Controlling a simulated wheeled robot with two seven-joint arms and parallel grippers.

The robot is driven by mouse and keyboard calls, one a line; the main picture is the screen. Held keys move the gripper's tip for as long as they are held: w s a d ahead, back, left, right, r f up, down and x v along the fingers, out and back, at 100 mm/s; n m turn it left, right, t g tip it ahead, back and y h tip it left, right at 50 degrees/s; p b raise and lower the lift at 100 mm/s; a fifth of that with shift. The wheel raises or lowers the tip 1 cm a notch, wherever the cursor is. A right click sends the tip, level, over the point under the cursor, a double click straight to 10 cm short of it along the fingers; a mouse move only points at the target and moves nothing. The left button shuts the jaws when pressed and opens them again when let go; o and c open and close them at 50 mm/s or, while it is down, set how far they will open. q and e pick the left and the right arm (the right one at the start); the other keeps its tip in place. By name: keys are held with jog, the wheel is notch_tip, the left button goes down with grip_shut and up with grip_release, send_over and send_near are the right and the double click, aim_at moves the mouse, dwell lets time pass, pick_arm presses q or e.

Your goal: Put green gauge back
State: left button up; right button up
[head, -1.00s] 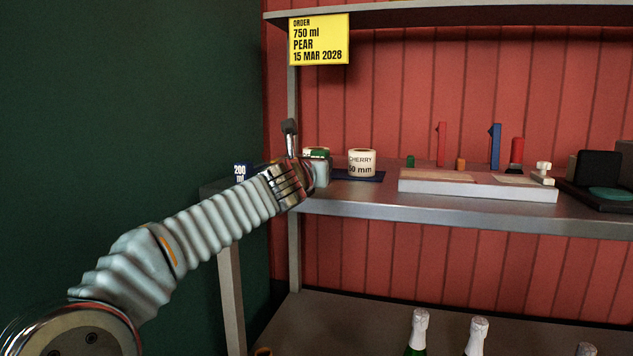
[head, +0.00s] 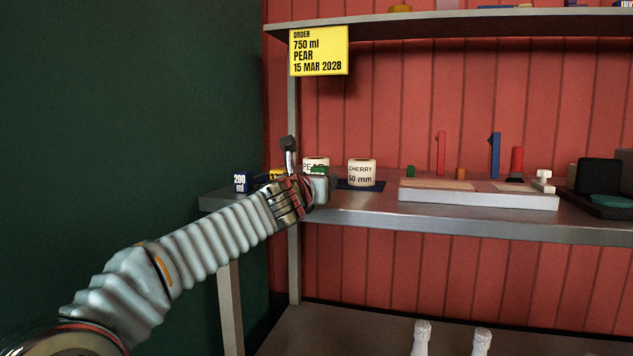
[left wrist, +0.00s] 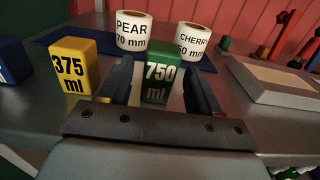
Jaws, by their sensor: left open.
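The green gauge (left wrist: 160,80), marked 750 ml, stands upright on the shelf between the fingers of my left gripper (left wrist: 158,70) in the left wrist view. The fingers are open, one on each side of it; whether either touches it I cannot tell. In the head view only the top of the green gauge (head: 319,169) shows above my left gripper (head: 320,186). A yellow gauge (left wrist: 74,70), marked 375 ml, stands to its left. A blue gauge (head: 241,183), marked 200 ml, stands farther left at the shelf end. My right gripper is out of view.
A PEAR label roll (left wrist: 131,32) and a CHERRY label roll (left wrist: 193,40) stand on a blue mat (left wrist: 62,36) behind the gauges. A pale board (head: 478,200) with small coloured pieces lies to the right. A shelf post (head: 294,255) is close to my left gripper.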

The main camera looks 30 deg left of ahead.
pick_arm(q)
jog(key=v, duration=1.1)
jog(key=shift+s, duration=0.25)
jog(key=shift+d, duration=0.1)
